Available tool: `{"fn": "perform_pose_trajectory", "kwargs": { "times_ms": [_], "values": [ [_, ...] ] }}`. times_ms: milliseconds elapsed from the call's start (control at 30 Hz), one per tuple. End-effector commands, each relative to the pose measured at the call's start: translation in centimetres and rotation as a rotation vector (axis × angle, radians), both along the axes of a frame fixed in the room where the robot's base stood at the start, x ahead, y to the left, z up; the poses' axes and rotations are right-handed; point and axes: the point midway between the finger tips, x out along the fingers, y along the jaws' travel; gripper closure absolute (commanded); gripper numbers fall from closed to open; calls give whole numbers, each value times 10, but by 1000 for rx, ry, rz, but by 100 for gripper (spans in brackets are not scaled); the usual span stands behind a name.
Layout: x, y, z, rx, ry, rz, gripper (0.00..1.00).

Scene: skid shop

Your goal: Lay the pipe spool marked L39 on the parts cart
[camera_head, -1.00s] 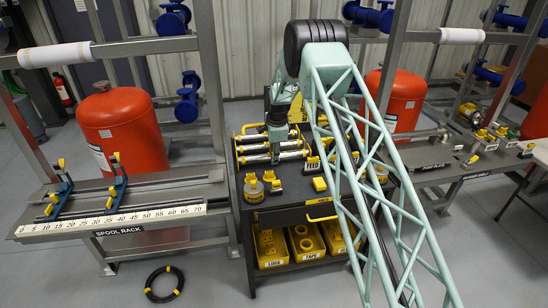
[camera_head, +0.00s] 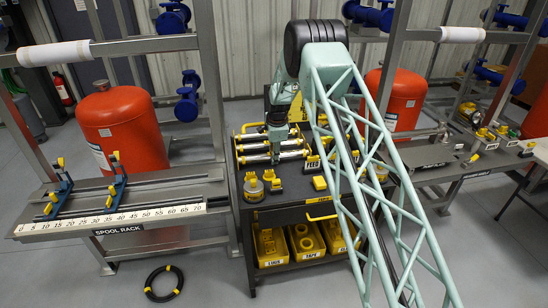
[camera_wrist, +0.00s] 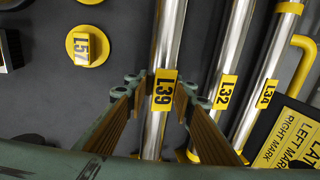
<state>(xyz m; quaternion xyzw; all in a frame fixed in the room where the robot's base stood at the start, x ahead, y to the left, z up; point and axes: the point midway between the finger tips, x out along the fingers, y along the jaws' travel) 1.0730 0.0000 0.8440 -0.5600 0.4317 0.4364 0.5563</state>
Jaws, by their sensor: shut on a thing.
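The pipe spool marked L39 (camera_wrist: 173,35) is a bright metal tube with a yellow label, running lengthwise through the wrist view. My gripper (camera_wrist: 162,88) is shut on it at the label, with a finger on each side. In the head view my gripper (camera_head: 277,138) is over the dark parts cart (camera_head: 285,215), among a row of metal spools. Whether the L39 spool touches the cart top cannot be told. Its lower end is partly hidden by my gripper.
Spools marked L32 (camera_wrist: 235,60) and L34 (camera_wrist: 275,70) lie close to the right. A round yellow piece marked L57 (camera_wrist: 86,46) is to the left. The spool rack (camera_head: 150,222) with two blue stands is left of the cart. A black ring (camera_head: 164,283) lies on the floor.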

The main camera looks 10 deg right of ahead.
Motion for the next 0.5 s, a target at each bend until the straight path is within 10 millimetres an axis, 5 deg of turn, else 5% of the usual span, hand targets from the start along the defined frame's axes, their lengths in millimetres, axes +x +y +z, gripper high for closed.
{"fn": "perform_pose_trajectory", "kwargs": {
  "times_ms": [200,233,400,500],
  "values": [
    [1,0,2,0,-2,0,97],
    [1,0,2,0,-2,0,76],
    [1,0,1,0,-1,0,61],
    [0,0,1,0,-1,0,61]
  ]
}}
